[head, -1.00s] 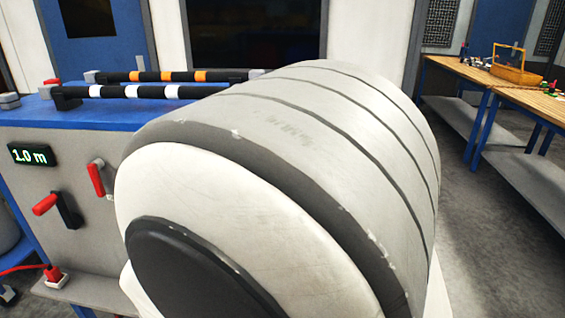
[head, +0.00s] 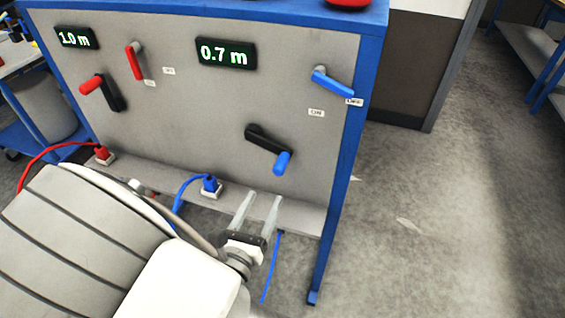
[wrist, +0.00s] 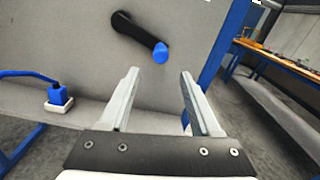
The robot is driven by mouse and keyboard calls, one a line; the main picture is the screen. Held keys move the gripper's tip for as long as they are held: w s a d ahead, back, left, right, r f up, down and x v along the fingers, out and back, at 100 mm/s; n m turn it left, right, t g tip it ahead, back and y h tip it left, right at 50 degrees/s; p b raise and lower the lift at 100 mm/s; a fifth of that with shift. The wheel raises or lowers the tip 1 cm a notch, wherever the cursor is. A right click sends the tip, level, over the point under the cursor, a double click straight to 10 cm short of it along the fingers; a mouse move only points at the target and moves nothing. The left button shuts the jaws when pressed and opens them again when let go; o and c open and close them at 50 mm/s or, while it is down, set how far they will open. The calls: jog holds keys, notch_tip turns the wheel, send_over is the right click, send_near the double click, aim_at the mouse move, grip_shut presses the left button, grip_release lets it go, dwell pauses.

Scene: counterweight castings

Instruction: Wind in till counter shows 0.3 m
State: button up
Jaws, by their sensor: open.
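The panel has two counters. The left counter (head: 75,39) reads 1.0 m, above a black crank with a red knob (head: 91,86). The right counter (head: 226,53) reads 0.7 m, above a black crank (head: 262,138) with a blue knob (head: 282,163). A blue lever (head: 332,83) right of that counter has its free end by the OFF label (head: 354,101); the ON label (head: 316,112) is lower left. My gripper (head: 262,197) is open and empty, below the blue knob. In the wrist view, the blue knob (wrist: 161,54) shows just beyond and between the fingertips (wrist: 158,74), apart from them.
A red lever (head: 133,62) hangs down beside the left counter. A red plug (head: 102,153) and a blue plug (head: 210,184) sit at the panel's foot ledge, with cables. The blue frame post (head: 342,190) edges the panel; open floor (head: 410,220) lies right of it.

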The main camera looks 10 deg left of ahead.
aim_at(277, 173)
jog(key=w, duration=0.8)
jog(key=w+d, duration=0.1)
jog(key=w, duration=0.3)
jog(key=shift+d, duration=0.1)
grip_shut()
dwell(1.0)
